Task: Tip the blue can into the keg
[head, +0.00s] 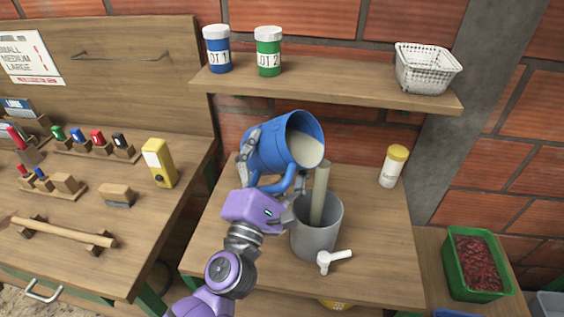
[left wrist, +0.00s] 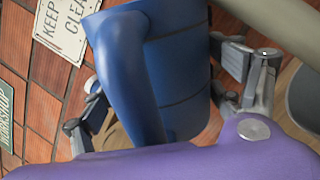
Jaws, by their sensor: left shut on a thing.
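The blue can (head: 268,150) is tilted on its side above the bench, its open mouth facing right and toward me, with pale contents inside. My left gripper (head: 272,174) is shut on it at the handle side; the left wrist view shows the can's handle (left wrist: 130,75) close up between the fingers. The grey keg (head: 316,238) stands upright on the bench just below and right of the can, with a white tap at its front. A beige column (head: 320,195) rises from the keg to near the can's lower rim; I cannot tell whether it is a stick or poured contents.
A shelf (head: 320,82) above holds a blue jar (head: 217,52), a green jar (head: 268,55) and a white basket (head: 427,70). A yellow-lidded bottle (head: 392,168) stands right of the keg. A green crate (head: 448,262) is at lower right. The left bench holds tools and a yellow device (head: 159,165).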

